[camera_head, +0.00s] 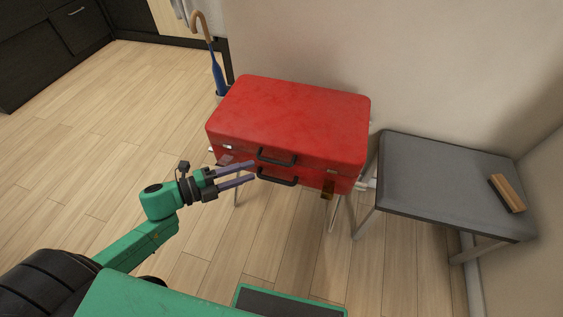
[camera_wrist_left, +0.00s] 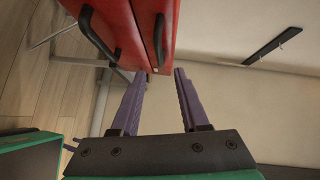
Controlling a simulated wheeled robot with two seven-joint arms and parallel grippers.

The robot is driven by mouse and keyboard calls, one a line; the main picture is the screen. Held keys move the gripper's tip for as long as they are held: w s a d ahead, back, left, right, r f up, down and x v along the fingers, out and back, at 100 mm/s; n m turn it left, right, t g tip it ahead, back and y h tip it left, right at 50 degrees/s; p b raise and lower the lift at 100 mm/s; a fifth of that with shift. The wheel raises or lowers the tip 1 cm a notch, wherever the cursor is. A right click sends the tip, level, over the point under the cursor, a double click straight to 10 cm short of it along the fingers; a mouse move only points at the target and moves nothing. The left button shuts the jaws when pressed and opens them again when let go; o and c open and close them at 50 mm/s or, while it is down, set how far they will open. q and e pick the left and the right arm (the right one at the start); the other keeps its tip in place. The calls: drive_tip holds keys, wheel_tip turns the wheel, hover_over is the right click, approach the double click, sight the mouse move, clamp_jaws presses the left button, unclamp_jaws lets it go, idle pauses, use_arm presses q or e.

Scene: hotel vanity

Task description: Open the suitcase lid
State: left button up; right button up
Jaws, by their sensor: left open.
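The red suitcase (camera_head: 290,115) lies flat on a stand against the wall, its lid shut. Its front shows an upper black handle (camera_head: 277,156) and a lower black handle (camera_head: 277,178). My left gripper (camera_head: 251,171) is open and empty at the suitcase's front, just left of the handles. In the left wrist view, the suitcase (camera_wrist_left: 140,22) is at the top, with the seam near the open fingertips (camera_wrist_left: 160,73). I cannot tell whether a fingertip touches it. My right gripper is not in view.
A grey low table (camera_head: 440,175) with a wooden-backed brush (camera_head: 507,193) stands to the right. An umbrella with a curved handle (camera_head: 216,70) stands behind the suitcase's left. The wood floor on the left is clear. A wall bar with hooks (camera_wrist_left: 275,45) shows in the wrist view.

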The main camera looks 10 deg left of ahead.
sight(276, 161)
use_arm(q)
drive_tip(key=x, duration=0.9)
drive_tip(key=shift+w+d+f+b, duration=0.1)
drive_tip(key=shift+w+d+b, duration=0.1)
drive_tip(key=shift+b, duration=0.1)
clamp_jaws()
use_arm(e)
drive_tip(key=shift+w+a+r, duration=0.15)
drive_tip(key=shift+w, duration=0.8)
